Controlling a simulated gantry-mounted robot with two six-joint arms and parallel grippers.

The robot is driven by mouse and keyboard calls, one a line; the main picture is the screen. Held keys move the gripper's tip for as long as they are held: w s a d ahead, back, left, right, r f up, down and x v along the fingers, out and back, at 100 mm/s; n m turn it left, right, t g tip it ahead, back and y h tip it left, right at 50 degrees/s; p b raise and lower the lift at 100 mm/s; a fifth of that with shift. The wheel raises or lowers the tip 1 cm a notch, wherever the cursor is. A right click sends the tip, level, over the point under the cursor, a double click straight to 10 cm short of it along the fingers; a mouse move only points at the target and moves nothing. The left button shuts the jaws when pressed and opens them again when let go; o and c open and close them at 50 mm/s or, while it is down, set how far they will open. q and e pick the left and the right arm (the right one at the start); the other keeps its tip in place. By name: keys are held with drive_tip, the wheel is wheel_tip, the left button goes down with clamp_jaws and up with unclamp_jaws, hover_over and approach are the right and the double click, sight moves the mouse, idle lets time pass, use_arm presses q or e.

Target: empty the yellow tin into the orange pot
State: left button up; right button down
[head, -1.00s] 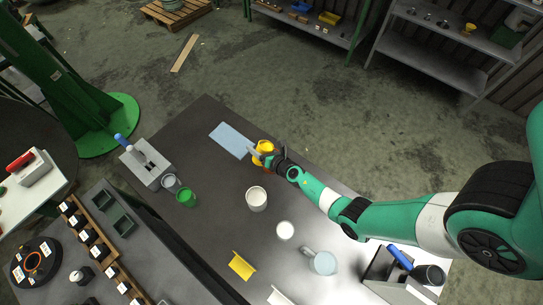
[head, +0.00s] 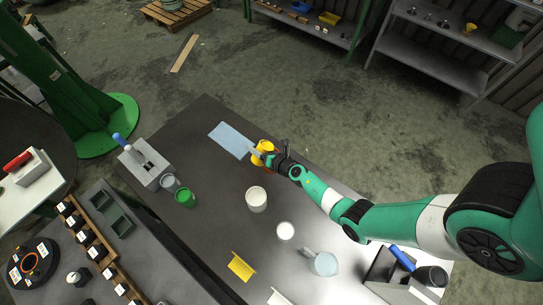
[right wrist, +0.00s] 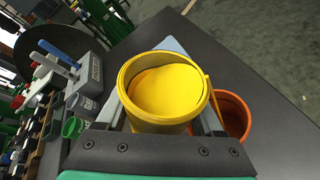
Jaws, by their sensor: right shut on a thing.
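The yellow tin (head: 264,146) is in my right gripper (head: 262,154), near the far edge of the dark table. In the right wrist view the tin (right wrist: 168,92) sits between the fingers of my right gripper (right wrist: 165,118), with a yellow filling (right wrist: 167,88) near its rim. A thin handle shows on its right side. The orange pot (right wrist: 236,113) stands on the table just right of and below the tin, partly hidden by it; its visible inside looks orange. In the head view the tin and gripper hide most of the pot. My left gripper is not in view.
A light blue sheet (head: 230,139) lies left of the tin. A white cup (head: 257,199), a white round item (head: 285,230) and a glass jug (head: 323,263) stand nearer. A green cup (head: 186,198) and a grey holder (head: 146,165) are at the left.

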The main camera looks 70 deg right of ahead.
drive_tip(key=shift+a+f+m+t+y+b, duration=0.1)
drive_tip(key=shift+f+m+t+y+b, duration=0.4)
drive_tip(key=shift+m+b, duration=0.75)
idle(2.2)
drive_tip(key=shift+w+r+m+y+b, duration=0.1)
drive_tip(key=shift+r+m+y+b, duration=0.2)
drive_tip(key=shift+b, duration=0.5)
idle(1.7)
drive_tip(key=shift+f+m+t+b, duration=0.25)
drive_tip(key=shift+m+t+b, duration=0.15)
drive_tip(key=shift+b, duration=0.55)
idle(1.1)
